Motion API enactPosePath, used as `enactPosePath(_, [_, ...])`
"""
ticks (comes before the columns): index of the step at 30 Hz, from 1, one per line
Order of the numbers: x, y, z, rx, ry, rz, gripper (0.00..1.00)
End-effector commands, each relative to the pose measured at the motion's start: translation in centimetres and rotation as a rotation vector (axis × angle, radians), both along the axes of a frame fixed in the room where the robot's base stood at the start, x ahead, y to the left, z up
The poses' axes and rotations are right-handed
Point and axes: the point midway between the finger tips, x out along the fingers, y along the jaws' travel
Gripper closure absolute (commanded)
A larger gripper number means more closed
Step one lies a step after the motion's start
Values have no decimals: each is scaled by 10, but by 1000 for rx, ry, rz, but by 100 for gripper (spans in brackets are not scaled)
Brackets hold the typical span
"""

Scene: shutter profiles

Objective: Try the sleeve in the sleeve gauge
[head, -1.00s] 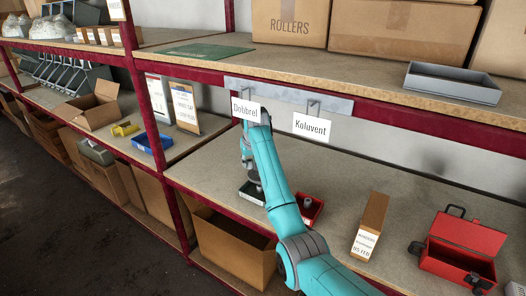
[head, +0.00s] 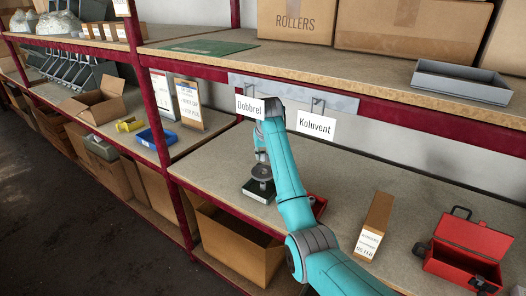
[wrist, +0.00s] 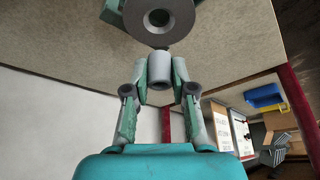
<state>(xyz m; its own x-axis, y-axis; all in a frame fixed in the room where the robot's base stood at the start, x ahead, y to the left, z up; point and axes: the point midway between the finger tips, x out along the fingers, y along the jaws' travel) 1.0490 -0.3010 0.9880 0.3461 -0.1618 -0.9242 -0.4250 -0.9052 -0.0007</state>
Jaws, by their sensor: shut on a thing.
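My gripper (wrist: 159,92) is shut on a grey cylindrical sleeve (wrist: 158,70) in the wrist view, with a fingertip on each side of it. The sleeve gauge is a dark round disc with a central hole (wrist: 142,20), at the top of the wrist view just beyond the sleeve. The sleeve appears outside the hole; whether it touches the disc I cannot tell. In the head view the gauge (head: 258,192) stands on the middle shelf with a dark base, and my arm partly covers it. The sleeve cannot be made out there.
A small red tray (head: 318,204) is partly behind my arm. A cardboard box (head: 375,226) and an open red toolbox (head: 467,250) stand to the right. Signs reading Dobbrel (head: 249,107) and Koluvent (head: 315,124) hang above. Shelf behind the cardboard box is clear.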

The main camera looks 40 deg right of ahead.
Motion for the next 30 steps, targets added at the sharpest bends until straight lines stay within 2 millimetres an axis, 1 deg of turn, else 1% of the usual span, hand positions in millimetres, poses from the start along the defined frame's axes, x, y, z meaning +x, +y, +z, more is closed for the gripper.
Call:
enactPosePath(21, [0,0,-43,0,0,0,92])
enactPosePath(30, [0,0,-54,0,0,0,92])
